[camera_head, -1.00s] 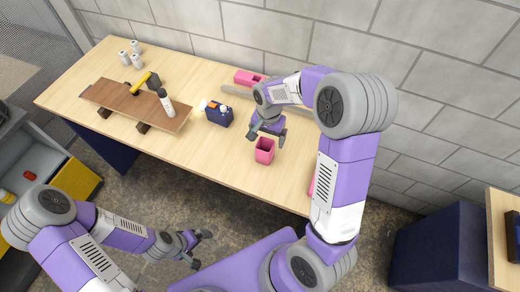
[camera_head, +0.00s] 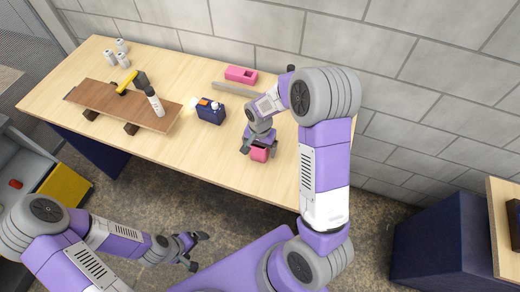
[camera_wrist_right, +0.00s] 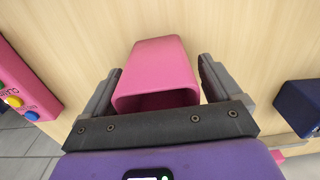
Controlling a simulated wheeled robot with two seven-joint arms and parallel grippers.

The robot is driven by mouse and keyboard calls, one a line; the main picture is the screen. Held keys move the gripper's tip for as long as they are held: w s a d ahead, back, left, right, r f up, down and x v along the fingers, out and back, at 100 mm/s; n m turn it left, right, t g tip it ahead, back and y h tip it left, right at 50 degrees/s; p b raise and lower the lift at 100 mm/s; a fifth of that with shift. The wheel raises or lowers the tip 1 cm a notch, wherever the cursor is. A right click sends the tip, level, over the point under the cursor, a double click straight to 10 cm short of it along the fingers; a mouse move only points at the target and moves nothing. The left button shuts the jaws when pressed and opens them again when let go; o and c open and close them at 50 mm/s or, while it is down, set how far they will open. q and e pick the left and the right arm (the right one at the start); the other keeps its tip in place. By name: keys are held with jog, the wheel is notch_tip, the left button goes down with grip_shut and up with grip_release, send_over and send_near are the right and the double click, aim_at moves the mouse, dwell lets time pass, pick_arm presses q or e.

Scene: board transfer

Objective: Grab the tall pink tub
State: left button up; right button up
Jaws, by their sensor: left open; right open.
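The tall pink tub (camera_head: 260,154) stands on the wooden table, partly covered by my right gripper in the head view. In the right wrist view the tub (camera_wrist_right: 158,60) lies between the two fingers, its dark opening facing the palm. My right gripper (camera_wrist_right: 160,68) is open, with one finger on each side of the tub. A gap shows between the right-hand finger and the tub; contact on the other side is unclear. In the head view this gripper (camera_head: 257,143) is right over the tub. My left gripper (camera_head: 198,251) is open and empty, off the table's front edge.
A low pink container (camera_head: 240,74) lies behind, near a grey strip (camera_head: 232,91). A dark blue caddy (camera_head: 210,114) stands left of the tub. A raised brown board (camera_head: 122,104) bears a bottle (camera_head: 154,102) and a yellow-handled tool (camera_head: 127,82). A pink panel with buttons (camera_wrist_right: 22,85) is close by.

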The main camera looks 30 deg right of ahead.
jog(key=shift+c, duration=0.4)
jog(key=c, duration=1)
